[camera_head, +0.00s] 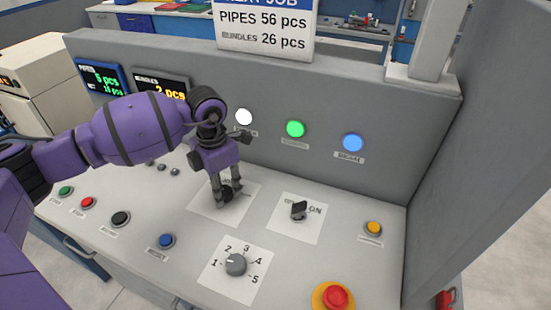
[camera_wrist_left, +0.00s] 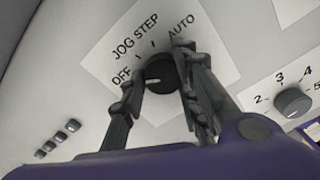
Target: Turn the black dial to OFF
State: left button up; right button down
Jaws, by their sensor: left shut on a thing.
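The black dial (camera_wrist_left: 160,72) sits on a white label plate (camera_wrist_left: 215,65) marked OFF, JOG, STEP and AUTO. My left gripper (camera_wrist_left: 160,85) has its two fingers on either side of the dial and is shut on it. The dial's white mark points left in the left wrist view, roughly toward the OFF side; its exact alignment is hard to tell. In the head view, the left gripper (camera_head: 227,194) reaches down onto the panel, and its fingers partly hide the dial (camera_head: 227,195). My right gripper is not in view.
A grey numbered knob (camera_head: 236,264) is in front of the dial, and a black ON switch (camera_head: 299,210) is to its right. Several push buttons, including a blue one (camera_head: 166,241), and a red emergency button (camera_head: 335,297) stand on the panel. A grey upright wall (camera_head: 400,120) rises behind.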

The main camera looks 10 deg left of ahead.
aim_at(222, 188)
pick_arm(q)
jog(key=shift+w+a+r, duration=0.2)
jog(key=shift+w+r, duration=0.1)
jog(key=o, duration=0.9)
jog(key=shift+o, duration=0.9)
jog(key=shift+f, duration=0.15)
jog(key=shift+s+d, duration=0.1)
notch_tip(222, 188, up, 12)
